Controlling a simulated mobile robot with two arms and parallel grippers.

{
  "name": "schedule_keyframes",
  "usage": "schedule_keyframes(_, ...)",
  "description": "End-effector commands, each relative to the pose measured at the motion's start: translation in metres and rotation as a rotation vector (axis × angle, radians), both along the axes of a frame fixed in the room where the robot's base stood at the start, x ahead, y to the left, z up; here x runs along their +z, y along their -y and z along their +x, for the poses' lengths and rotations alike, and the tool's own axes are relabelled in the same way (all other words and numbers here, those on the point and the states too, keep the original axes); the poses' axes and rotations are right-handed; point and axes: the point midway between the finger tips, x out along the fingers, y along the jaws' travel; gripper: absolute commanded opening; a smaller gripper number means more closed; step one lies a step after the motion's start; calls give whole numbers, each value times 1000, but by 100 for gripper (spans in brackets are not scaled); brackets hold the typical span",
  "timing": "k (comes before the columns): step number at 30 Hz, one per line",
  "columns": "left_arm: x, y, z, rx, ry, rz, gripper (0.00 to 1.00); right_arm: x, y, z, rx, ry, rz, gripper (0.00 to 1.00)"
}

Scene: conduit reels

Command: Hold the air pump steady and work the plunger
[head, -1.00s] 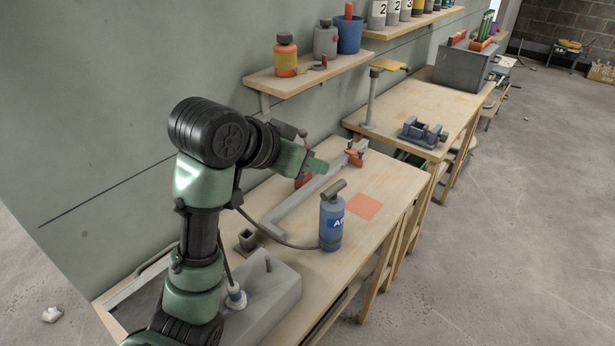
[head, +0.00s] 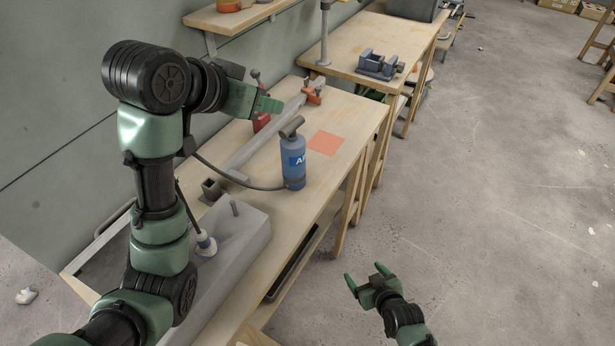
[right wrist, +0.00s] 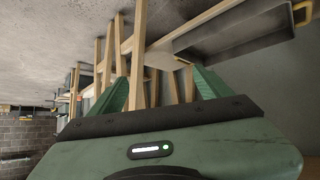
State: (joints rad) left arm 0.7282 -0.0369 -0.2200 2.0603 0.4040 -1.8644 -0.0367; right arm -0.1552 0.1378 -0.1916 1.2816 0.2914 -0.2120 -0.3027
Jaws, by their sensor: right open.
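The air pump (head: 294,172) is a blue cylinder with a white-lettered label, standing upright on the wooden workbench (head: 255,230). Its dark T-shaped plunger handle (head: 291,127) sits low, close above the body. A dark hose (head: 225,179) runs from its base to the left. My left gripper (head: 268,106) is in the air above the bench, left of and behind the handle, apart from the pump; its jaw gap is hidden by the viewing angle. My right gripper (head: 366,275) is open and empty, off the bench over the floor, right of the pump. Its spread fingers also show in the right wrist view (right wrist: 160,82).
An orange-red square (head: 327,143) lies right of the pump. A grey block with a peg (head: 236,232) and a long grey rail with red clamps (head: 250,150) are on the bench. A second bench behind carries a blue vise (head: 378,65).

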Motion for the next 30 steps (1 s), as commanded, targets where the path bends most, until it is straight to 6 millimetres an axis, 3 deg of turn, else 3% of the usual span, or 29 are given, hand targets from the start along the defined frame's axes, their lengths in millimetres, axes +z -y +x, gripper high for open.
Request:
schedule_keyframes(1, 0, 0, 0, 0, 0, 0, 36, 27, -3, 21, 8, 61, 8, 79)
schedule_keyframes(6, 0, 0, 0, 0, 0, 0, 36, 115, -14, 71, 40, 245, 29, 79)
schedule_keyframes(14, 0, 0, 0, 0, 0, 0, 36, 258, -35, 113, 94, 521, 64, 79)
schedule_keyframes(15, 0, 0, 0, 0, 0, 0, 36, 259, -62, 110, 108, 522, 115, 79)
schedule_keyframes(16, 0, 0, 0, 0, 0, 0, 36, 265, -77, 110, 118, 533, 142, 79)
schedule_keyframes(21, 0, 0, 0, 0, 0, 0, 36, 297, -133, 106, 151, 586, 250, 79)
schedule_keyframes(24, 0, 0, 0, 0, 0, 0, 36, 308, -150, 105, 161, 604, 283, 79)
schedule_keyframes(30, 0, 0, 0, 0, 0, 0, 36, 315, -164, 113, 168, 614, 303, 79)
